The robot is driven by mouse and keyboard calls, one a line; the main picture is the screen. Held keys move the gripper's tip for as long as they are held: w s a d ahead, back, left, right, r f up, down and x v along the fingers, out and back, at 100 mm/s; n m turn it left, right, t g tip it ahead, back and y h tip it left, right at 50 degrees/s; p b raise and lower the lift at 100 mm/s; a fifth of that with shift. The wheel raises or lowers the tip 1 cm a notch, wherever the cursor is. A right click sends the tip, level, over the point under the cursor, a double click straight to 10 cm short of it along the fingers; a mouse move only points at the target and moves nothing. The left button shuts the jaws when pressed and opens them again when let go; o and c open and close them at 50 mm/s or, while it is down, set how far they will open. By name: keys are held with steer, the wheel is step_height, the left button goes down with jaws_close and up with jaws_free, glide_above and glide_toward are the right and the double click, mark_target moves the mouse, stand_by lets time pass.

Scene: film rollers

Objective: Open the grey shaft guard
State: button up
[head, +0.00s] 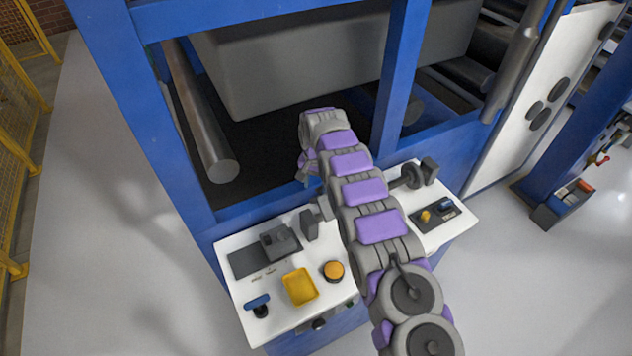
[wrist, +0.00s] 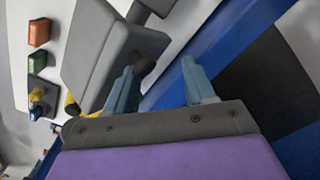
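The grey shaft guard (wrist: 98,55) shows in the wrist view as a grey box-like cover, looking closed, with a dark round knob (wrist: 145,66) on its near side. In the head view my arm hides most of the guard on the white console; dark shaft ends (head: 429,171) stick out beside the arm. My gripper (wrist: 159,66) is open, its two blue-grey fingers apart with nothing held. The knob appears beyond the left fingertip, near the gap. I cannot tell whether the finger touches it. In the head view the gripper is mostly hidden behind the wrist.
The white console (head: 244,291) carries a yellow tray (head: 300,287), an orange button (head: 333,271) and a blue-handled part (head: 258,304). The blue machine frame (head: 136,109) rises behind, with a grey roller (head: 205,125) inside. The floor at left is clear up to a yellow fence (head: 18,150).

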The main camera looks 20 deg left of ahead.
steer(key=shift+s+f, duration=0.35)
steer(key=shift+f, duration=0.15)
steer(key=shift+w+r, duration=0.1)
steer(key=shift+r, duration=0.15)
step_height(320, 180, up, 18)
steer(key=p, duration=0.3)
steer(key=shift+w+a+f, duration=0.15)
steer(key=shift+w+a, duration=0.05)
steer(key=shift+w, duration=0.25)
steer(key=shift+d, duration=0.2)
